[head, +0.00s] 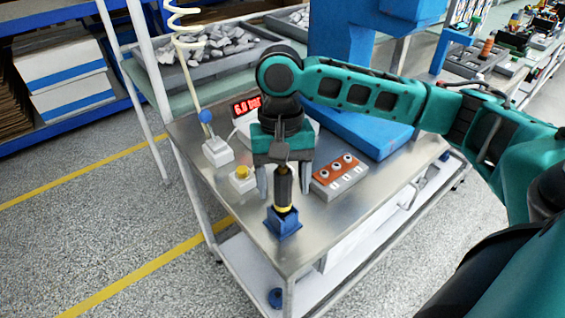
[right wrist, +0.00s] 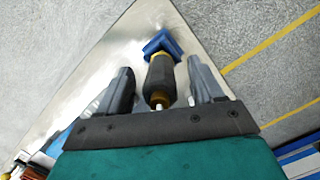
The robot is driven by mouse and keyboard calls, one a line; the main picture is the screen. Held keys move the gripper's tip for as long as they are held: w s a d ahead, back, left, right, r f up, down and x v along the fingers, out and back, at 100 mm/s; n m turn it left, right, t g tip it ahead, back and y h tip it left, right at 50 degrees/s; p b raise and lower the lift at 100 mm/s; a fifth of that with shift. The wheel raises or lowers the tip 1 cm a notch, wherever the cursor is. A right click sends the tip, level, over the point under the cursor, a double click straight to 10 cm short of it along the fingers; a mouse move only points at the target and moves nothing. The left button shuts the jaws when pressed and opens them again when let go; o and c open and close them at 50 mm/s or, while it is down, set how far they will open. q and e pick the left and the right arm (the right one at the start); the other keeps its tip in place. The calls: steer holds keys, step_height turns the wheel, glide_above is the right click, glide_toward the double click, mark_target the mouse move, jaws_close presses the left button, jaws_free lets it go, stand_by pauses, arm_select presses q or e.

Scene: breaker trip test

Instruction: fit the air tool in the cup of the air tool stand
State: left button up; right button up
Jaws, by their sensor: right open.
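The air tool (head: 283,187), a dark cylinder with a yellow band, stands upright in the blue air tool stand (head: 284,222) near the front corner of the metal table. In the right wrist view the air tool (right wrist: 160,80) lies between the two fingers, with a gap on each side, and its lower end meets the blue stand (right wrist: 163,44). How deep it sits in the cup is hidden. My right gripper (head: 284,190) is open around the tool; its fingers also show in the right wrist view (right wrist: 160,85). My left gripper is not in view.
A blue machine (head: 342,40) stands behind. Grey trays of metal pieces are at the back.

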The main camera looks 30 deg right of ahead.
step_height(320, 180, up, 13)
steer(key=w, duration=0.1)
steer(key=shift+w+d+f, duration=0.2)
steer(key=shift+w+d, duration=0.2)
stand_by(0.4)
steer(key=shift+s, duration=0.1)
